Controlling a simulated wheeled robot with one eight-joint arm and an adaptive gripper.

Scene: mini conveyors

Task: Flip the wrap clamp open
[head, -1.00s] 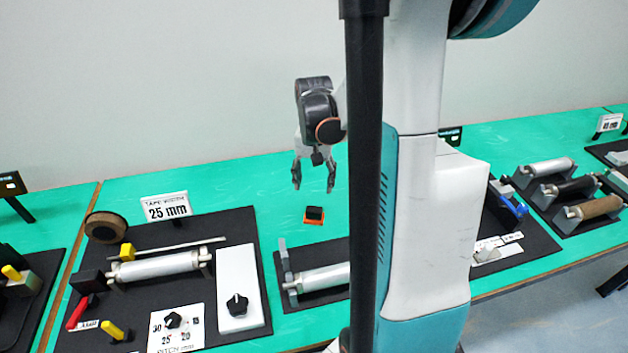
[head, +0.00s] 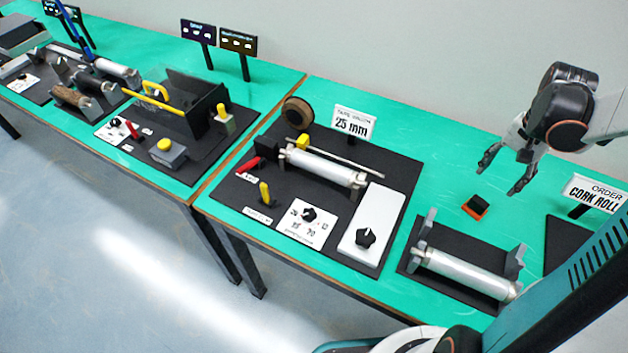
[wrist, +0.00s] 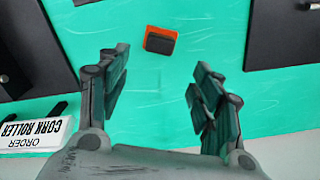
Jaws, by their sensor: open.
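In the head view, a station on a black mat (head: 233,185) holds a white roller (head: 325,168) with a small yellow clamp-like block (head: 302,142) at its left end. A red lever (head: 250,165) and a yellow lever (head: 265,193) stand at the mat's left side. I cannot tell which part is the wrap clamp. My gripper (head: 500,174) is open and empty, well to the right of this station, above the green table. The wrist view also shows my gripper (wrist: 158,75) with its fingers apart; the station's roller and levers are not in that view.
A small orange-and-black block (head: 475,207) lies on the table below my gripper. A second roller stand (head: 465,270) is in front. A brown tape roll (head: 297,112), a "25 mm" sign (head: 354,124), a white knob box (head: 368,222) and an "ORDER CORK ROLL" sign (head: 596,195) stand around.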

